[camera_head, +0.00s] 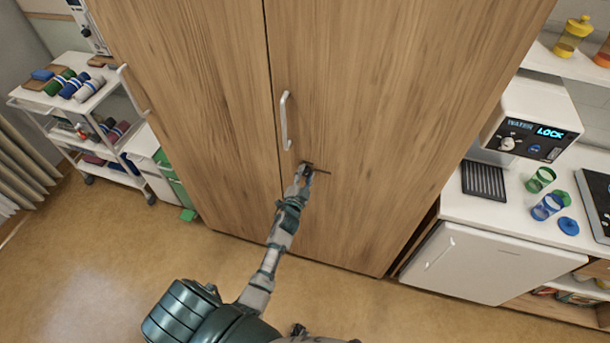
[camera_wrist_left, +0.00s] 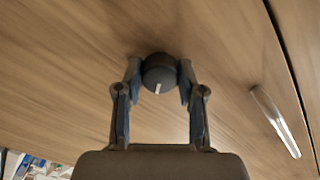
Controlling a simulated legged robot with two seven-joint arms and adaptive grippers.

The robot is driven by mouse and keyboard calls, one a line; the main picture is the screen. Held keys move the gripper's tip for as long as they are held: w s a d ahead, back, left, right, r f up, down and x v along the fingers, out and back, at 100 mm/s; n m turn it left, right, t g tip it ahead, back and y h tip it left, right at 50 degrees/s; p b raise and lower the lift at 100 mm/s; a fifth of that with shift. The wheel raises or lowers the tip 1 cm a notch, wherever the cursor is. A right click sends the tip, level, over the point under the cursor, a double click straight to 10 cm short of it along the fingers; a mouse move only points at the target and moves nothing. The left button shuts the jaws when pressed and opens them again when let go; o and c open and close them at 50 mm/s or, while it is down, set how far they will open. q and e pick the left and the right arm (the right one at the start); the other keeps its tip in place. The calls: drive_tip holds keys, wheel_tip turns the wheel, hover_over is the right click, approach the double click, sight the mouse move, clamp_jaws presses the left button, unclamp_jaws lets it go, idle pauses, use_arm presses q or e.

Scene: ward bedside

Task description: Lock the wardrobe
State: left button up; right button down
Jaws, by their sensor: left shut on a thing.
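The wooden wardrobe (camera_head: 360,90) stands ahead with both doors closed. A dark round lock knob (camera_wrist_left: 159,72) with a pale mark sits on its right door. My left gripper (camera_head: 305,172) reaches the door just below the white handle (camera_head: 285,120). In the left wrist view, the left gripper (camera_wrist_left: 158,80) has a finger on each side of the knob and is shut on it. The pale mark points down, slightly to the left, in that view. In the head view the knob is mostly hidden by the fingers. My right gripper is not in view.
A white trolley (camera_head: 110,85) with rolled items stands to the left of the wardrobe. To the right, a white counter (camera_head: 480,212) holds a water dispenser (camera_head: 535,115) and several cups. The floor (camera_head: 90,260) in front is clear.

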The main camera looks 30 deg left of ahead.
use_arm(q)
drive_tip(key=shift+d+m, duration=0.1)
drive_tip(key=shift+m, duration=0.9)
drive_tip(key=shift+m+b, duration=0.35)
drive_tip(key=shift+m, duration=0.55)
drive_tip(key=shift+d+f+m+b, duration=0.15)
drive_tip(key=shift+m+b, duration=0.25)
drive_tip(key=shift+m, duration=1.9)
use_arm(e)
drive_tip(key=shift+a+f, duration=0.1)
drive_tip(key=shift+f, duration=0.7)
use_arm(q)
drive_tip(key=shift+f, duration=0.1)
drive_tip(key=o, duration=1.1)
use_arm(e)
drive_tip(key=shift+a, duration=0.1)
use_arm(q)
drive_tip(key=v, duration=1.2)
drive_tip(key=shift+f, duration=0.1)
